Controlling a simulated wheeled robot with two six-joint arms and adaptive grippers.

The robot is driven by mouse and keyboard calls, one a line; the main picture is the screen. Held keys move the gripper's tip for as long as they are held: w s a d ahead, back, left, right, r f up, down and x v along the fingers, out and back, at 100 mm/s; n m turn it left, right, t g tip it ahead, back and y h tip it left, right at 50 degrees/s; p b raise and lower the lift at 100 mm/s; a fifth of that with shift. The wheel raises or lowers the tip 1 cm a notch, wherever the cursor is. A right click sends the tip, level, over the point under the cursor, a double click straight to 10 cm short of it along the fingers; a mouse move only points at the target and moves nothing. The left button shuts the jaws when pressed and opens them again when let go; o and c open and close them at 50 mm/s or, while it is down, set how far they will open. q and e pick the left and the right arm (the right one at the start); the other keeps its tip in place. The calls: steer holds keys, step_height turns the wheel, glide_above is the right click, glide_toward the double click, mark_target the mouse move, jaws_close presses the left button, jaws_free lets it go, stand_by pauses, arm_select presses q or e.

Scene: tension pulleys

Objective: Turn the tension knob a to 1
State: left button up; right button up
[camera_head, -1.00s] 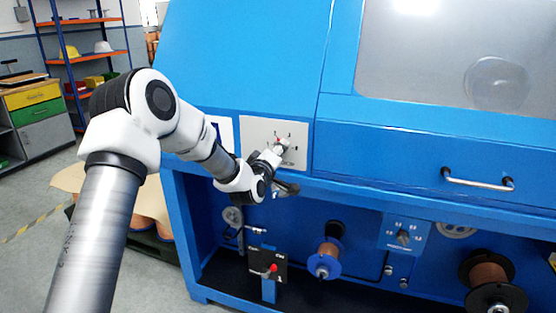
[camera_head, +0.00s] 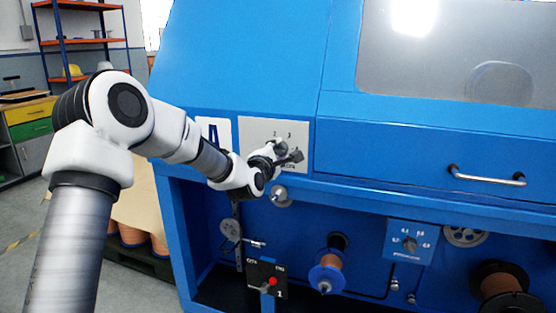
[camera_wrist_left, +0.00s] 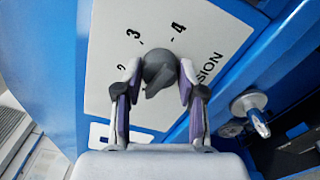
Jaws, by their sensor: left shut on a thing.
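The tension knob (camera_wrist_left: 159,72) is dark grey and sits on a pale plate marked 2, 3 and 4, with part of the word TENSION. In the left wrist view it is between the two fingers of my left gripper (camera_wrist_left: 160,88), which is shut on it. The knob's narrow end points down and a little left in that view, away from the 3 and 4. The mark 1 is not visible there. In the head view my left gripper (camera_head: 287,156) is at the lower right of the plate (camera_head: 257,130) and hides most of the knob. My right gripper is not in view.
Below are a metal knob (camera_head: 280,196), a black box with a red button (camera_head: 267,280), a blue spool (camera_head: 327,274) and another dial (camera_head: 410,244). A drawer handle (camera_head: 487,177) is at the right.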

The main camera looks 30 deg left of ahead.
arm_select(q)
steer(key=shift+n+b, duration=0.5)
steer(key=shift+n, duration=0.3)
steer(key=o, duration=1.1)
steer(key=shift+w, duration=0.1)
steer(key=shift+o, duration=0.2)
steer(key=v, duration=1.2)
